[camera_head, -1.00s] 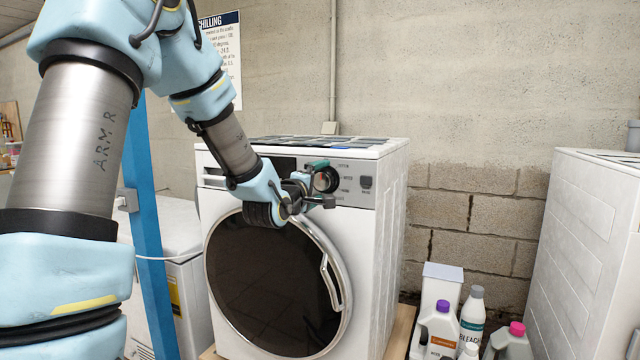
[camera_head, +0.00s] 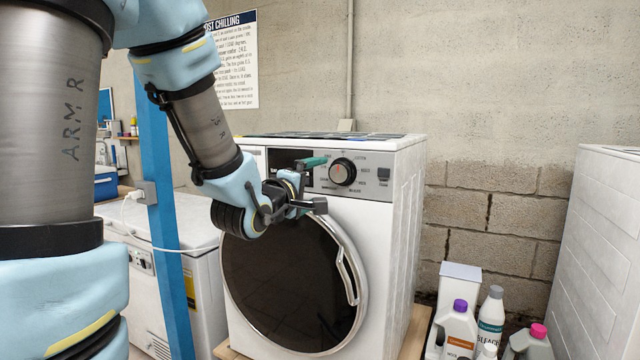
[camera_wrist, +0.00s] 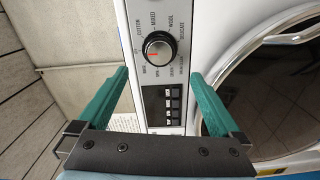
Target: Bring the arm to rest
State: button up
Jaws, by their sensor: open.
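My gripper (camera_head: 316,184) is in front of the upper control panel of a white front-loading washing machine (camera_head: 402,215), left of its round dial. It is open and empty, with its two green fingers spread apart in the wrist view (camera_wrist: 160,95). The dial (camera_head: 342,171) is black and silver; in the wrist view the dial (camera_wrist: 158,48) with its red pointer mark lies beyond the fingertips, and neither finger touches it. My arm reaches in from the left and stays extended toward the machine.
The machine's round dark door (camera_head: 290,285) is shut below my gripper. Bottles (camera_head: 460,330) stand on the right by a white box (camera_head: 459,283). A blue post (camera_head: 163,200) and a white chest (camera_head: 190,225) are on the left. A white cabinet (camera_head: 597,240) is at far right.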

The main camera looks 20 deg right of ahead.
jog(key=a+f+m+g+y, duration=0.4)
jog(key=a+f+y, duration=0.5)
jog(key=a+f, duration=0.5)
jog(key=s+a+f+m+g+y, duration=0.3)
jog(key=s+a+f+g, duration=0.4)
jog(key=s+a, duration=0.3)
jog(key=s+m, duration=0.1)
jog(key=s, duration=0.2)
jog(key=shift+s+a+m+g, duration=0.15)
jog(key=shift+a+m+g, duration=0.05)
jog(key=shift+m+g, duration=0.1)
